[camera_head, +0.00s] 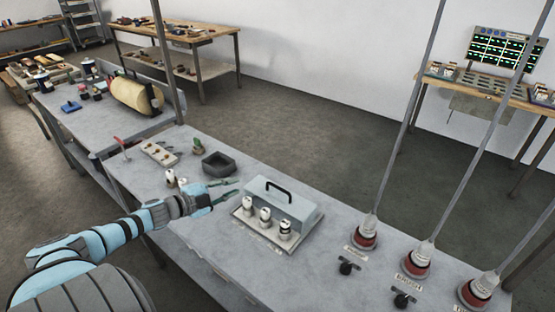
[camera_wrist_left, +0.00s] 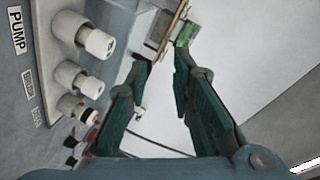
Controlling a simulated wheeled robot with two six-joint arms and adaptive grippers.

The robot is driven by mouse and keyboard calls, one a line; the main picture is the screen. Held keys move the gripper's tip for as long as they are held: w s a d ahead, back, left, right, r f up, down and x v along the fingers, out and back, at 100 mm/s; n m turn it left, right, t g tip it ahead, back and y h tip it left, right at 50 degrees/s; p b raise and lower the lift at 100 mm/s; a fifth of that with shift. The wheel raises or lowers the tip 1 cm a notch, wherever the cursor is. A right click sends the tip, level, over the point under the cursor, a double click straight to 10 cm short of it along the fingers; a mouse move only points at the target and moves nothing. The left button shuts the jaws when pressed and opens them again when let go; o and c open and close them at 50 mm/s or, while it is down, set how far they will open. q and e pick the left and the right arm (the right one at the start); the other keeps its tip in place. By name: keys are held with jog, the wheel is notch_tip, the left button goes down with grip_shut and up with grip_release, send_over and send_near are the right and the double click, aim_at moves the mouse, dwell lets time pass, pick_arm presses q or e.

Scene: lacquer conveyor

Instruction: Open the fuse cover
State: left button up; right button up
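The fuse cover (camera_head: 299,206) is a pale grey box with a black arched handle (camera_head: 280,186) on its top face. It sits on the bench just behind a row of white fuses (camera_head: 265,215) on a light base. I cannot tell whether it is shut or raised. My left gripper (camera_head: 238,187) is open and empty, with its fingers just left of the cover and apart from the handle. In the left wrist view the dark green fingers (camera_wrist_left: 162,66) are spread, with white fuses (camera_wrist_left: 83,78) and a PUMP label to their left. My right gripper is not in view.
A dark open tray (camera_head: 218,164) and a plate with several small parts (camera_head: 159,152) lie behind my left gripper. Black knobs (camera_head: 349,267) and red-based posts (camera_head: 365,236) with tall grey rods stand to the right. Bare bench lies in front of the fuses.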

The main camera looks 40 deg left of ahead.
pick_arm(q)
jog(key=s+d+m+h+b, duration=0.2)
jog(key=d+m+h, duration=0.2)
jog(key=m, duration=0.3)
jog(key=b, duration=0.7)
send_near(277, 187)
jog(key=w+f, duration=0.1)
jog(key=f, duration=0.1)
jog(key=b+x, duration=0.3)
jog(key=b, duration=0.3)
jog(key=shift+d+r+b, duration=0.1)
jog(key=shift+d+b, duration=0.05)
jog(key=shift+b, duration=0.2)
jog(key=w, duration=0.1)
jog(key=w+b, duration=0.1)
jog(key=w+d+b, duration=0.1)
jog(key=shift+d+r, duration=0.1)
jog(key=shift+r, duration=0.15)
jog(key=shift+w+d+r+p, duration=0.1)
jog(key=shift+w+p, duration=0.1)
jog(key=shift+w, duration=0.2)
jog(key=shift+w+d+r+p, duration=0.1)
jog(key=shift+w+d+p, duration=0.05)
jog(key=shift+w, duration=0.3)
jog(key=shift+w+d+f, duration=0.25)
jog(key=shift+w+f, duration=0.05)
jog(key=shift+w, duration=0.2)
grip_shut()
